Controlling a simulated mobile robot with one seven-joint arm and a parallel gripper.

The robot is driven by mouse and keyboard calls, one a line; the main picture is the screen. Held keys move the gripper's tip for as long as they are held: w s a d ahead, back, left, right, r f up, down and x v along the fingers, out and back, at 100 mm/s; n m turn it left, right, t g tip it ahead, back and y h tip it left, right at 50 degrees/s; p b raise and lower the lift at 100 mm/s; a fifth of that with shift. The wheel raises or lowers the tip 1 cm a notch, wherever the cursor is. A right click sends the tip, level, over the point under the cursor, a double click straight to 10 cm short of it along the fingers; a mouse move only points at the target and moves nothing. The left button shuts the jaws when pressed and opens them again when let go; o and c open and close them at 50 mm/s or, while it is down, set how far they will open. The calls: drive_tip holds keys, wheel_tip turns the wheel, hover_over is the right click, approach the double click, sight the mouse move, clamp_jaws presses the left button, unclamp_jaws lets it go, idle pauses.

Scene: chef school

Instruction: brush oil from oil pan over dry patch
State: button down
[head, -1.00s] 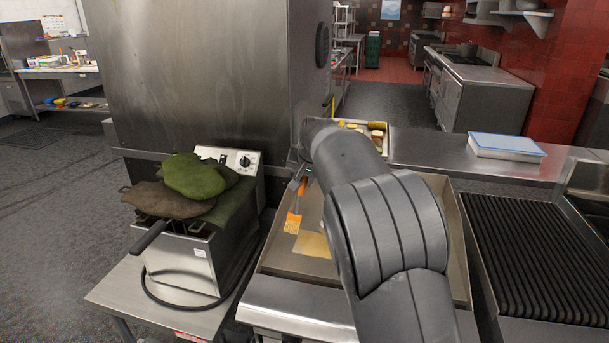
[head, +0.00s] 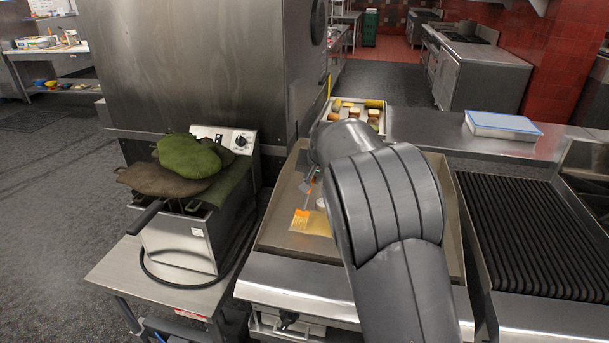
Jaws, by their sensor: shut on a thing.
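My gripper (head: 311,184) is partly hidden behind my arm and is shut on a brush with an orange head (head: 301,219). The brush hangs head down over the flat steel griddle (head: 279,238). A tan dry patch (head: 318,228) lies on the griddle. The brush head overlaps the patch's left end in the picture; I cannot tell whether it touches. A small pale round thing (head: 321,203), partly hidden by my arm, is just behind the patch; I cannot tell if it is the oil pan.
A tray of food pieces (head: 371,113) stands behind the griddle. A fryer (head: 190,240) topped with green and brown cloths is at the left. A ribbed grill (head: 520,232) is at the right. A blue-rimmed white container (head: 502,126) sits on the back counter.

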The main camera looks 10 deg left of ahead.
drive_tip(key=shift+d, duration=0.25)
drive_tip(key=a+r, duration=0.4)
drive_tip(key=r, duration=0.4)
idle(0.4)
drive_tip(key=shift+d, duration=0.1)
idle(0.5)
